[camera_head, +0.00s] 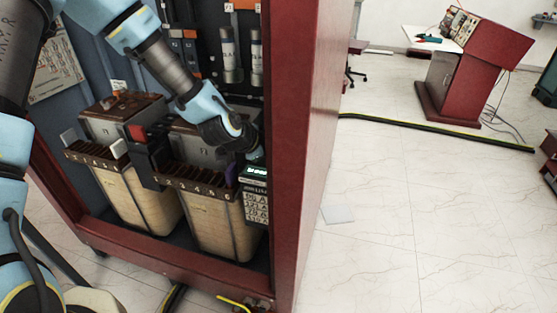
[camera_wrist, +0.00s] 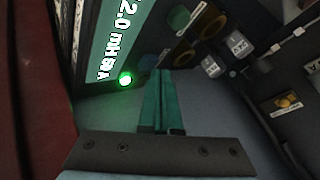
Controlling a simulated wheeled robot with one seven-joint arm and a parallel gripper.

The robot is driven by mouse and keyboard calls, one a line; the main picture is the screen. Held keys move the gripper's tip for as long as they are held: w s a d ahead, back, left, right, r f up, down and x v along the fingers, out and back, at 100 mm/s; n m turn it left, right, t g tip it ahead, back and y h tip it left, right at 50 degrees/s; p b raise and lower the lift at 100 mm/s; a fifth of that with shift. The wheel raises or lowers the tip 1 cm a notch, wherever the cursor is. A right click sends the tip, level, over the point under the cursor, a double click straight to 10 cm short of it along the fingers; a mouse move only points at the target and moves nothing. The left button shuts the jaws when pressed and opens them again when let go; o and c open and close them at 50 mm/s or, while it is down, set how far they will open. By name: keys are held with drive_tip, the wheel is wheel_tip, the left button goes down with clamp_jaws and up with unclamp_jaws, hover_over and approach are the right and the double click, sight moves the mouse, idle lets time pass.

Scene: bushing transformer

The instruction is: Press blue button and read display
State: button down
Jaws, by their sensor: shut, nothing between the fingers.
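The meter with the display (camera_head: 256,171) stands at the right inside the red cabinet, its digits lit green. In the wrist view the display (camera_wrist: 112,38) is large and tilted at the upper left. Part of its text reads like "2.0 mH", and the rest is cut off or unclear. A dark bluish round shape (camera_wrist: 147,62), possibly the blue button, lies just beyond the fingertips; contact cannot be told. A green light (camera_wrist: 125,80) glows left of them. My gripper (camera_wrist: 164,72) is shut and empty, its teal fingers together. In the head view it is just above the meter.
The red cabinet side wall (camera_head: 312,150) is close to the right of my wrist. Two transformer-like units (camera_head: 130,190) stand left of the meter. Open tiled floor (camera_head: 420,230) lies right of the cabinet, with a red console (camera_head: 465,75) farther back.

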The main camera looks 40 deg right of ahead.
drive_tip(key=shift+r, duration=0.45)
drive_tip(key=shift+r+p, duration=1.6)
drive_tip(key=shift+r, duration=0.95)
drive_tip(key=shift+f, duration=0.1)
